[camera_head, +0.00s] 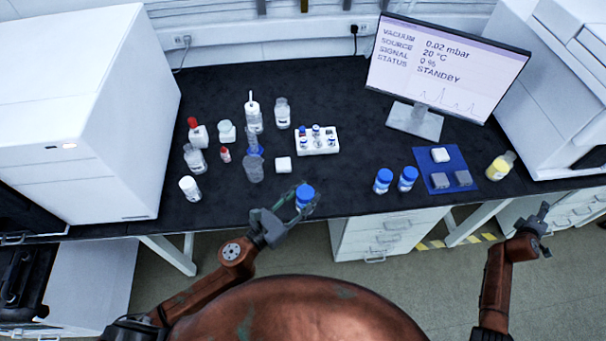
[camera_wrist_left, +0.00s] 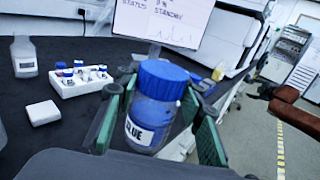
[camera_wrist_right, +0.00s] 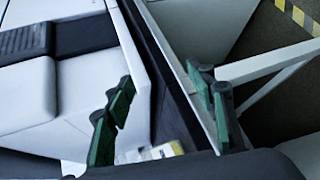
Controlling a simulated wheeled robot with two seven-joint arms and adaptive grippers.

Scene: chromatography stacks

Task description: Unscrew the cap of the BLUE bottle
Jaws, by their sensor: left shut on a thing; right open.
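The BLUE bottle is a clear bottle with a blue cap (camera_head: 305,191) and a label reading "BLUE" (camera_wrist_left: 143,132). It is near the front edge of the dark bench in the head view. My left gripper (camera_head: 291,205) is shut on the bottle, its green-padded fingers on either side of it.
Two other blue-capped bottles (camera_head: 383,181) stand right of the held bottle. A blue mat (camera_head: 458,160) with small blocks and a yellow bottle (camera_head: 500,166) are further right. A white vial rack (camera_head: 329,148), a white block (camera_head: 283,164) and several bottles stand behind. A monitor (camera_head: 447,62) stands at the back.

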